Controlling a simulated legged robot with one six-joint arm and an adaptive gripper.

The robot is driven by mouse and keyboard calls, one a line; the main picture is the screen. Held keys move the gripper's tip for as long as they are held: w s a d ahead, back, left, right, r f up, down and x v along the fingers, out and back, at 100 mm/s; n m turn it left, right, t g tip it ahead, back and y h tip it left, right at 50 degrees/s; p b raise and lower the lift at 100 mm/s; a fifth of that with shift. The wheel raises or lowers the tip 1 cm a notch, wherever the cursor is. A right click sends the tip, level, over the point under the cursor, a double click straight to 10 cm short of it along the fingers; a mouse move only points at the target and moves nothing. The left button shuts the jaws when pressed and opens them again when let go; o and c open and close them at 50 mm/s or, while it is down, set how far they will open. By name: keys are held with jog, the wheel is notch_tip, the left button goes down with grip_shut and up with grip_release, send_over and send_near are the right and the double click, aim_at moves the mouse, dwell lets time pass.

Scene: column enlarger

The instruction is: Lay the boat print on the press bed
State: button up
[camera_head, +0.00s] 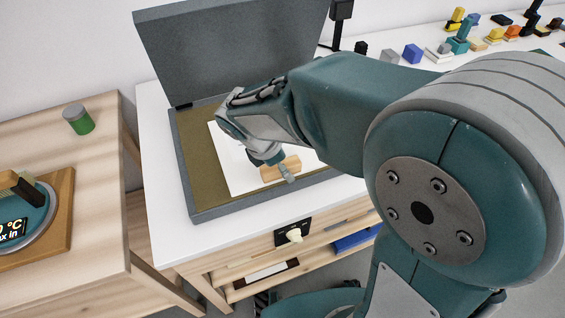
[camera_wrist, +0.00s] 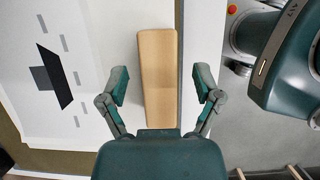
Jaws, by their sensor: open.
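The press stands open, its grey lid (camera_head: 230,50) tilted up at the back. Its olive bed (camera_head: 194,150) carries a white print sheet (camera_head: 228,160) lying flat. In the wrist view the print (camera_wrist: 25,95) shows a black slanted shape, a grey square and small grey dashes. A pale wooden block (camera_head: 280,174) sits at the print's near right side and also shows in the wrist view (camera_wrist: 158,70). My gripper (camera_wrist: 162,84) is open, its fingers apart on either side of the block with gaps showing. In the head view my gripper (camera_head: 268,162) partly hides print and block.
A control panel with a pale knob (camera_head: 293,235) is on the bench front, above shelves with flat items. A green jar (camera_head: 78,119) and a round device with a display (camera_head: 25,220) stand on the left table. Several coloured blocks (camera_head: 412,54) sit at the back right.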

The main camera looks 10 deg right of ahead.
jog(key=shift+r, duration=0.15)
jog(key=shift+v, duration=3.9)
jog(key=shift+r, duration=0.1)
jog(key=v, duration=1.1)
jog(key=shift+a+r, duration=0.2)
jog(key=shift+r, duration=0.15)
jog(key=shift+s, duration=0.1)
jog(key=s+d+f+m+t+y, duration=0.2)
jog(key=s+d+m, duration=0.3)
jog(key=d+m, duration=0.4)
jog(key=s+d+f+m+t+y, duration=0.2)
jog(key=s+d+f+m, duration=0.3)
jog(key=d+m, duration=0.4)
jog(key=m, duration=0.3)
jog(key=shift+d, duration=0.15)
